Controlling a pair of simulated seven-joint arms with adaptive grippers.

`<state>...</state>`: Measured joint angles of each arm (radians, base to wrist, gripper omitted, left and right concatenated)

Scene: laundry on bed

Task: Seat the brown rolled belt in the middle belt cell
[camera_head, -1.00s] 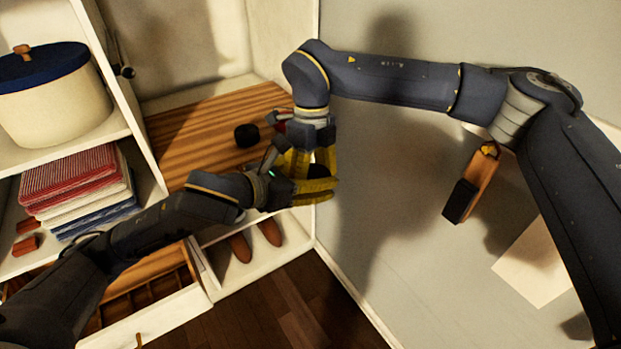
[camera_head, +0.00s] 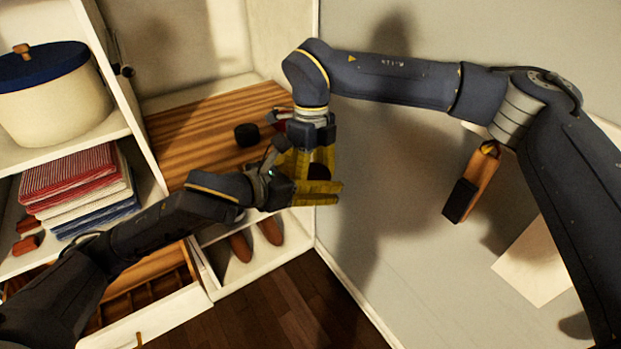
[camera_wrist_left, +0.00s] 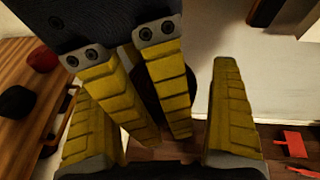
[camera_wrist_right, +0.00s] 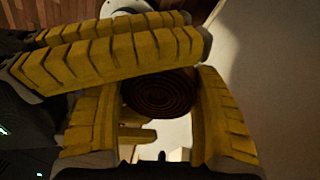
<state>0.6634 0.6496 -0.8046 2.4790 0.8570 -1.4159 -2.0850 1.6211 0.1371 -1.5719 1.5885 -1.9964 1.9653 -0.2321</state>
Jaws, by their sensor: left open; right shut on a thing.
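The brown rolled belt (camera_wrist_right: 160,92) shows as a dark spiral between the two yellow fingers of my right gripper (camera_wrist_right: 155,115), which is shut on it. In the head view the belt (camera_head: 318,171) is mostly hidden by fingers. My left gripper (camera_head: 320,193) is open, its fingers crossing close to the right gripper's fingers and the belt. In the left wrist view the right gripper's fingers and a dark part of the belt (camera_wrist_left: 148,88) show between the left fingers (camera_wrist_left: 160,115). Contact between left fingers and belt cannot be told. The divided drawer (camera_head: 147,300) is at lower left, partly behind my left arm.
A black roll (camera_head: 246,134) and a red roll (camera_head: 281,121) lie on the wooden top (camera_head: 185,135). Folded cloths (camera_head: 80,190) and a lidded pot (camera_head: 55,95) stand on the left shelves. Brown shoes (camera_head: 255,240) sit below. The wall is close on the right.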

